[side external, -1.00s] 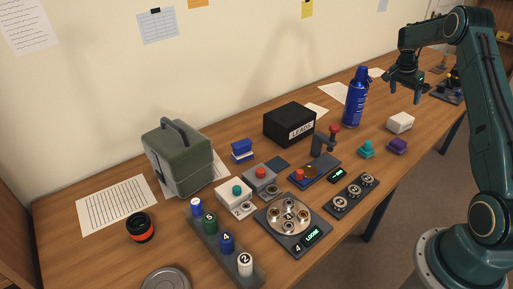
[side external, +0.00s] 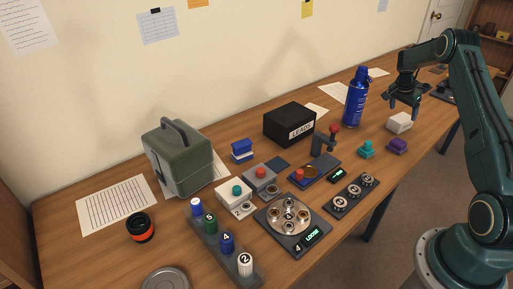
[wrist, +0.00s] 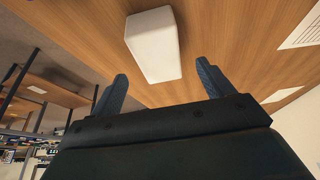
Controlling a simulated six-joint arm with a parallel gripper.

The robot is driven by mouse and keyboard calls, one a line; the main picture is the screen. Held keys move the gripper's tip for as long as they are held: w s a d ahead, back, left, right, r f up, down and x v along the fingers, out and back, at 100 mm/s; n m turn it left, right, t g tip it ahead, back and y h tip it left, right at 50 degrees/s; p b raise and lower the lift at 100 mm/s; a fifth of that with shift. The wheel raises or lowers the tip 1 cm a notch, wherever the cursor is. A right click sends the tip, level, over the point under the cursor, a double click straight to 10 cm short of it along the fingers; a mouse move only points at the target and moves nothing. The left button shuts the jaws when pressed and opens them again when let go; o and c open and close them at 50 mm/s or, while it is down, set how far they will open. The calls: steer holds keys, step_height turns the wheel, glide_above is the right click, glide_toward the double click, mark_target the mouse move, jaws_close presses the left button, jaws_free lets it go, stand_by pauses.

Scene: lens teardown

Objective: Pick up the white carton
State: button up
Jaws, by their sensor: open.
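The white carton (side external: 400,122) is a small white box on the wooden table at the right side of the side view. In the wrist view the white carton (wrist: 154,45) lies on the table beyond my fingertips, roughly between them. My gripper (side external: 404,108) is above the carton and points down. My gripper (wrist: 163,84) shows its two fingers spread apart with nothing between them. In the side view the fingertips are close above the carton; I cannot tell the exact gap.
A blue spray can (side external: 355,98) stands left of the carton. A teal part (side external: 367,149) and a purple part (side external: 397,146) sit in front of it. A black box labelled LEADS (side external: 290,124) is further left. Bare table (side external: 330,225) lies along the front edge.

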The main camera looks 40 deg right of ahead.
mark_target(402, 117)
steer(key=shift+x, duration=2.55)
steer(key=shift+a+f, duration=0.15)
steer(key=shift+f, duration=0.15)
steer(key=c, duration=1.1)
step_height(402, 117, up, 21)
steer(key=shift+f, duration=0.2)
